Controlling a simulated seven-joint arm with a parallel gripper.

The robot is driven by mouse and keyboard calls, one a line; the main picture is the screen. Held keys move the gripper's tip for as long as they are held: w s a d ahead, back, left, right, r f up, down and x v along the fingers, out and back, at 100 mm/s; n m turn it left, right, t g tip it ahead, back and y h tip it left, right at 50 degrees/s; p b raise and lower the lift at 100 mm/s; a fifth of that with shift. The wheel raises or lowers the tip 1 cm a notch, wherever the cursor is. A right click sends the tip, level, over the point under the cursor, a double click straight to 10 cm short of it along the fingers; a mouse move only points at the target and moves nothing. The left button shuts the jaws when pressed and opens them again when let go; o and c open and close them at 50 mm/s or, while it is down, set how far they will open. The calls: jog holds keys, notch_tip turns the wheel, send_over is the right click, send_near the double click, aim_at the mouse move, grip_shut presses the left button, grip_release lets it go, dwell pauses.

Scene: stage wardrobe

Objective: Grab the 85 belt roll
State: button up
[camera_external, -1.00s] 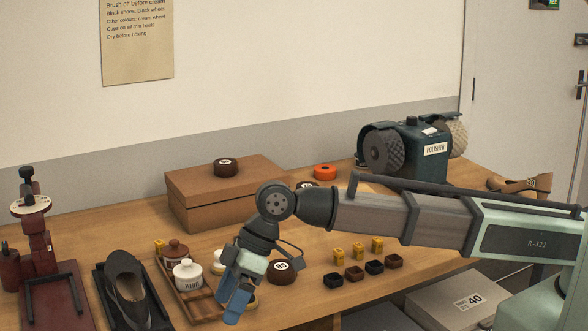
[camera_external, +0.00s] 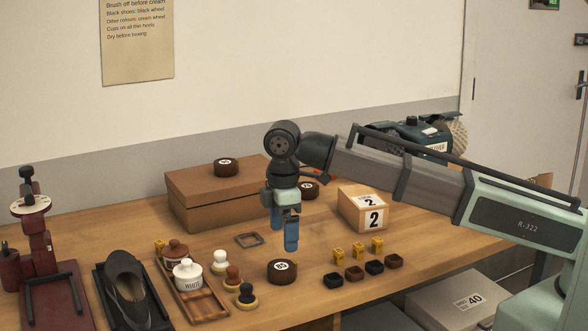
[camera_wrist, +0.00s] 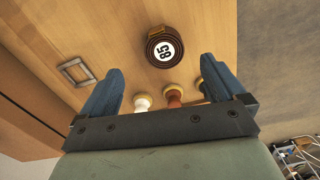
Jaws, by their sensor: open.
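The 85 belt roll (camera_external: 282,272) is a dark brown coil with a white round label, lying flat on the table right of the brushes. It also shows in the wrist view (camera_wrist: 164,48), its 85 readable, beyond the fingertips and roughly centred between them. My gripper (camera_external: 285,241) points down with blue fingers, above the table and apart from the roll. In the wrist view its fingers (camera_wrist: 160,76) are spread with nothing between the tips.
Similar dark rolls sit on the brown box (camera_external: 195,215) and beside it (camera_external: 309,190). Several brushes (camera_external: 233,277) stand left of the roll, by a tray of jars (camera_external: 205,308). Yellow pieces and small dark cups (camera_external: 354,273) lie to the right. A small square frame (camera_external: 249,240) lies behind.

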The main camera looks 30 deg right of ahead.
aim_at(281, 267)
jog(key=shift+f, duration=1.6)
jog(key=shift+s+a+f, duration=0.1)
jog(key=shift+a+f, duration=0.1)
jog(key=shift+f, duration=1.15)
jog(key=shift+s+a+f, duration=0.1)
jog(key=shift+a+f, duration=0.1)
jog(key=shift+f, duration=1.1)
jog(key=c, duration=1.2)
jog(key=shift+r, duration=0.1)
